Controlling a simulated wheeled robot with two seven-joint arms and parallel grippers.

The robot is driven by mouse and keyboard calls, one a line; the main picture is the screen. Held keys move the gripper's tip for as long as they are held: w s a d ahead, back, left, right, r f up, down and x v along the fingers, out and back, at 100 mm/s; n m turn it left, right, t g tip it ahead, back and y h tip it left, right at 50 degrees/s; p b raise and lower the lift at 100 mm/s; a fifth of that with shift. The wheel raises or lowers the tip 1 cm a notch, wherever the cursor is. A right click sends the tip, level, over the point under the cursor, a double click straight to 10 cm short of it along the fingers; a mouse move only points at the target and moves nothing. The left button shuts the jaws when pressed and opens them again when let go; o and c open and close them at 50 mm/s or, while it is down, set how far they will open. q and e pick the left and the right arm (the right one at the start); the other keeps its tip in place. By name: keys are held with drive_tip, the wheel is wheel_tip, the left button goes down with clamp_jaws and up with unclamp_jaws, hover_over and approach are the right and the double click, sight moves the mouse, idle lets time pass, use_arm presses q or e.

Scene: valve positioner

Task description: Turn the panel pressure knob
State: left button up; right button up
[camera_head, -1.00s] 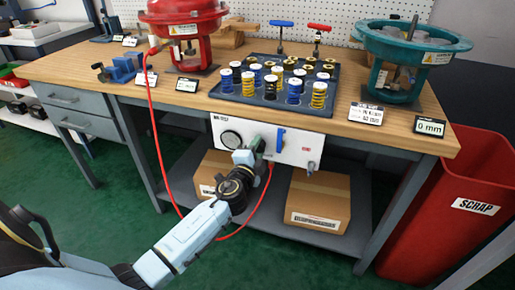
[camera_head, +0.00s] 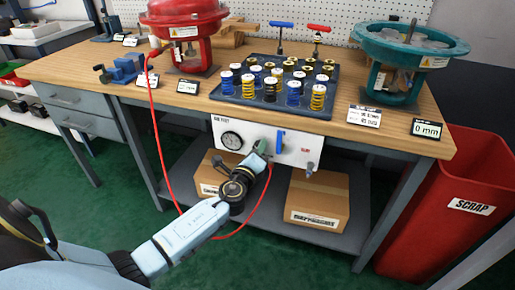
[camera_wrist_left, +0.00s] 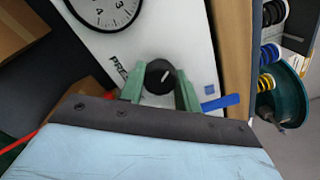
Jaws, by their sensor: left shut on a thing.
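The white control panel (camera_head: 305,150) hangs under the bench's front edge, with a round pressure gauge (camera_head: 232,140) on its left and a blue lever (camera_head: 280,141) near its middle. In the left wrist view the black pressure knob (camera_wrist_left: 160,76) with a white mark sits between the green fingers of my left gripper (camera_wrist_left: 159,90), which is shut on it. The gauge (camera_wrist_left: 105,8) shows at the top of that view, and the blue lever (camera_wrist_left: 220,102) lies just right of the fingers. In the head view my left gripper (camera_head: 262,147) hides the knob. My right gripper is not in view.
A red hose (camera_head: 153,120) runs from the red actuator (camera_head: 186,30) down below the panel. Cardboard boxes (camera_head: 317,200) stand on the lower shelf. A tray of springs (camera_head: 275,85) and a teal valve body (camera_head: 400,60) are on the bench. A red scrap bin (camera_head: 455,210) stands at right.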

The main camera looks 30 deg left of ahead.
use_arm(q)
drive_tip(key=shift+m, duration=0.7)
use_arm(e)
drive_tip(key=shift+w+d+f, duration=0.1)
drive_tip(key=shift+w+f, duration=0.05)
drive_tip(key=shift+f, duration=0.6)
use_arm(q)
drive_tip(key=o, duration=1)
drive_tip(key=shift+c, duration=0.2)
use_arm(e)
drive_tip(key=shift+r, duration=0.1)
